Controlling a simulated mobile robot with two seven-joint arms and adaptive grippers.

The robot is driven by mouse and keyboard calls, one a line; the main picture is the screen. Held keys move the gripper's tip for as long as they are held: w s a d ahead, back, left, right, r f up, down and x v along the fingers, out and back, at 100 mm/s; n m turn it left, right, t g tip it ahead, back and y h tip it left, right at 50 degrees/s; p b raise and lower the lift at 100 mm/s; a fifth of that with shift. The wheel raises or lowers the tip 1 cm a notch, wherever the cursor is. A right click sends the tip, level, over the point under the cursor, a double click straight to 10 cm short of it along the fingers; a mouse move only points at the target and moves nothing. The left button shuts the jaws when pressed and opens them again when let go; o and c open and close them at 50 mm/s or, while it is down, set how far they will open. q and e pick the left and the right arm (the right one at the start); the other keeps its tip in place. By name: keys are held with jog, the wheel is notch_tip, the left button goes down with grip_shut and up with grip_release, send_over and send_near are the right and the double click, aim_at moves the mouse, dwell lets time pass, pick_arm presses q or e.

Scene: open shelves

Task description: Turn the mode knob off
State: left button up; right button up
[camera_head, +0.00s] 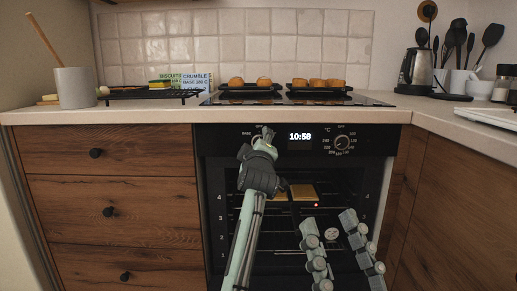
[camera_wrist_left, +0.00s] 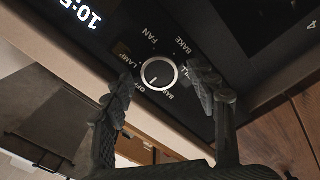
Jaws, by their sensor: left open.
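The mode knob (camera_wrist_left: 158,73) is a round dark knob with a light rim on the oven's control panel, ringed by labels such as OFF, LAMP, FAN and BAKE. I cannot tell for sure which label its mark points to. In the left wrist view my left gripper (camera_wrist_left: 160,80) is open, with one finger on each side of the knob; whether they touch it is unclear. In the head view this gripper (camera_head: 265,140) hides most of the knob. My right gripper (camera_head: 328,222) is open and empty in front of the oven door.
A second knob (camera_head: 342,142) marked in degrees sits right of the lit clock display (camera_head: 300,136). Baking trays (camera_head: 318,98) with brown buns stand on the worktop above.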

pick_arm(q)
jog(key=s, duration=1.1)
jog(key=shift+s, duration=0.4)
